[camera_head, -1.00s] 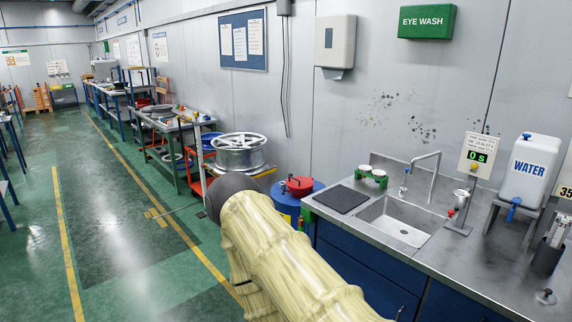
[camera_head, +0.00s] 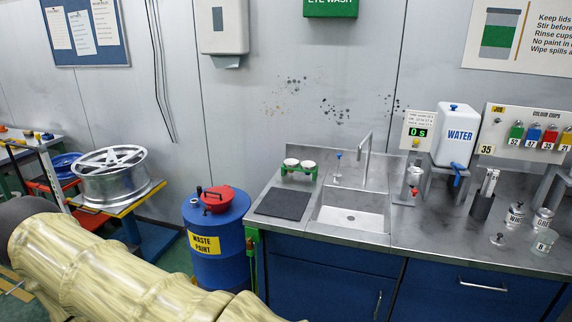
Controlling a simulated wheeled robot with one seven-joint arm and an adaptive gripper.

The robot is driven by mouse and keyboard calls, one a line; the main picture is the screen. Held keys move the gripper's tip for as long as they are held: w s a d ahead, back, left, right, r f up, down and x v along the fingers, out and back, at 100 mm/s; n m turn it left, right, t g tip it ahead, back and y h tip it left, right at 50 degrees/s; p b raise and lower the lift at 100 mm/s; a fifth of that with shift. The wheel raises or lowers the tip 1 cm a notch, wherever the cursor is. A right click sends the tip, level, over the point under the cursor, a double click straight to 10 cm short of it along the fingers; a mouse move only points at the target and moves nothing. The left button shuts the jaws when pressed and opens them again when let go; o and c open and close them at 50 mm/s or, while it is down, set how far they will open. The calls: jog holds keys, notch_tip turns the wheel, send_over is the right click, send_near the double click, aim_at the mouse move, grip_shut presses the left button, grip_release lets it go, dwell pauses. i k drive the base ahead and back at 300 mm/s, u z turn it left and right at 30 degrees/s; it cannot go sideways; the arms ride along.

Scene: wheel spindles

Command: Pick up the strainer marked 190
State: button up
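I can read no 190 mark in this view. Two small white round-topped pieces (camera_head: 299,164) sit in a green stand (camera_head: 299,175) at the back left of the counter; they may be strainers, but no marking on them is legible. My arm, in a pale wrinkled sleeve, crosses the lower left, with a dark rounded part at the left edge. My gripper is not in view.
A steel counter (camera_head: 430,239) with a sink (camera_head: 350,218) and a dark mat (camera_head: 283,203) lies ahead. A timer (camera_head: 418,132), a water tank (camera_head: 456,135) and labelled jars (camera_head: 544,241) stand right. A blue waste paint drum (camera_head: 216,246) and a wheel rim (camera_head: 112,177) are left.

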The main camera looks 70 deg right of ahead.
aim_at(291, 163)
jog(key=z, duration=0.6)
jog(key=i, duration=0.9)
jog(key=z, duration=0.95)
